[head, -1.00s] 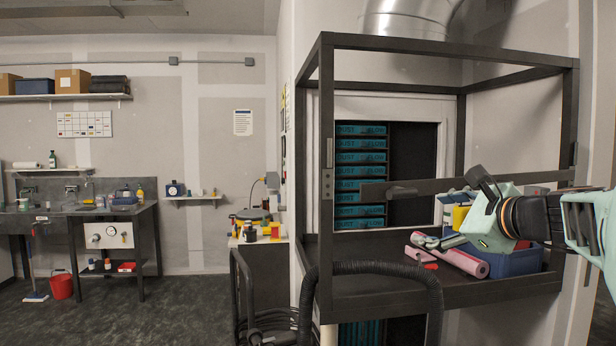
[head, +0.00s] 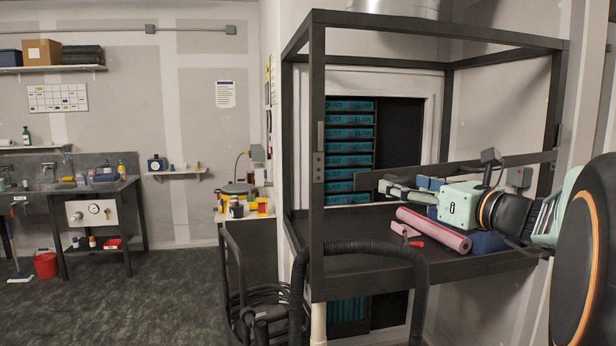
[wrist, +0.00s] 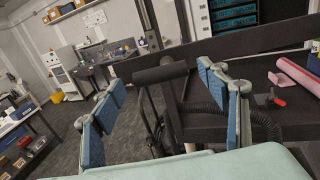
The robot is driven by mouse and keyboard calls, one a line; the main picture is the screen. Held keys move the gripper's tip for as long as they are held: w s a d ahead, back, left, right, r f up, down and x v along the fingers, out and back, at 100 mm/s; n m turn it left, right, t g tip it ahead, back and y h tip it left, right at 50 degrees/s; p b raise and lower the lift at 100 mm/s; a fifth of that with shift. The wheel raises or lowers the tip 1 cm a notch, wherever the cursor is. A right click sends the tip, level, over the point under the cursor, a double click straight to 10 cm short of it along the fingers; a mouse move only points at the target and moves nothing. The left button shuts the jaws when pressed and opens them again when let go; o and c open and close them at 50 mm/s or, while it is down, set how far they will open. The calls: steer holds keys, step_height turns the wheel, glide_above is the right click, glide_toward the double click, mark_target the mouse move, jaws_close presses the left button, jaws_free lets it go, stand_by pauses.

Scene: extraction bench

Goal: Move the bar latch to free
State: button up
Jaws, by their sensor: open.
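The bar latch (head: 519,160) is a long dark flat bar across the front of the black frame, near level, its left end by the front left post. In the wrist view its dark cylindrical handle (wrist: 160,73) shows ahead, between the blue finger pads as seen. My gripper (head: 386,190) is open and is at the bar's left end in the head view, hiding the handle there. The wrist view shows my gripper (wrist: 158,82) with its fingers spread either side of the handle; contact cannot be told.
The black frame's shelf (head: 350,262) holds a pink roll (head: 434,229), a small red-handled tool (head: 408,234) and a blue bin (head: 489,242) below my arm. A black hose (head: 370,248) loops in front. Teal filters (head: 349,147) stand behind the bar.

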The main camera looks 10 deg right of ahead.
mark_target(399, 183)
steer(key=shift+x, duration=1.85)
steer(key=c, duration=1.2)
steer(key=shift+o, duration=0.2)
